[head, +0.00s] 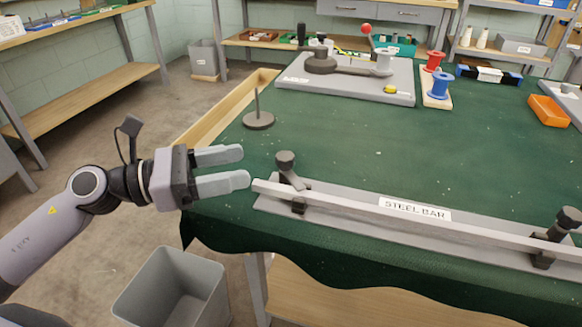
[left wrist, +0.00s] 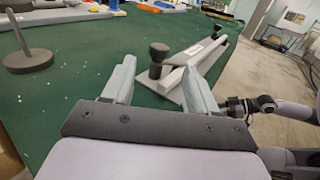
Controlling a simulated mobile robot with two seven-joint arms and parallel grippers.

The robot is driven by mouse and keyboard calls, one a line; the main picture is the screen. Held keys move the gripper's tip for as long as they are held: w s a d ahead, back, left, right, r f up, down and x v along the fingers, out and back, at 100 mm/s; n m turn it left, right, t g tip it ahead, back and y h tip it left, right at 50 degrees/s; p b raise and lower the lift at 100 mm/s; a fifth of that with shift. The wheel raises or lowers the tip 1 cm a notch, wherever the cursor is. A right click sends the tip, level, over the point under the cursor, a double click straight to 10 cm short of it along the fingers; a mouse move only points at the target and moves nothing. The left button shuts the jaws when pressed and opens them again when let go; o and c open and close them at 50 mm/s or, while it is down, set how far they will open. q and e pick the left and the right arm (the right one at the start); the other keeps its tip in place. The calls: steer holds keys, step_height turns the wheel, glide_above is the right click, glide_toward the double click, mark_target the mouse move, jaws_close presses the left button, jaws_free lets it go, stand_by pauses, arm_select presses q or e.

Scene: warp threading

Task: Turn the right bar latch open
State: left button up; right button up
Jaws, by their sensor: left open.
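A pale steel bar (head: 350,207) lies along the near table edge on a grey base plate (head: 271,208), with a "STEEL BAR" label. The right bar latch (head: 553,236), a black knob and dark clamp, sits at the bar's right end; its arm appears to lie across the bar. The left bar latch (head: 287,163) stands at the other end. My left gripper (head: 246,166) is open and empty, just left of the bar's left end, fingers pointing right.
A round stand with a thin upright rod (head: 258,118) is behind my left gripper. A grey board with a red-knobbed lever (head: 345,85), spools (head: 438,88) and an orange bin (head: 548,110) stand farther back. A grey bin (head: 172,290) is on the floor. The middle table is clear.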

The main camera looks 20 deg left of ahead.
mark_target(291, 170)
arm_select(q)
steer(key=shift+w+d, duration=0.1)
steer(key=shift+d, duration=0.1)
steer(key=shift+w+d+r, duration=0.15)
steer(key=shift+w+d, duration=0.3)
steer(key=shift+d, duration=0.15)
steer(key=p+x, duration=0.1)
steer(key=x, duration=0.3)
steer(key=shift+w+d+p, duration=0.2)
steer(key=shift+d+p, duration=0.1)
steer(key=shift+p, duration=0.05)
steer(key=shift+w+d, duration=0.2)
steer(key=shift+d, duration=0.15)
arm_select(e)
steer(key=shift+s+d+f+m+g, duration=0.3)
steer(key=shift+s+d+f, duration=0.3)
steer(key=shift+s+d, duration=0.2)
arm_select(q)
steer(key=c, duration=1)
steer(key=shift+c, duration=0.3)
arm_select(e)
steer(key=shift+w+r, duration=0.15)
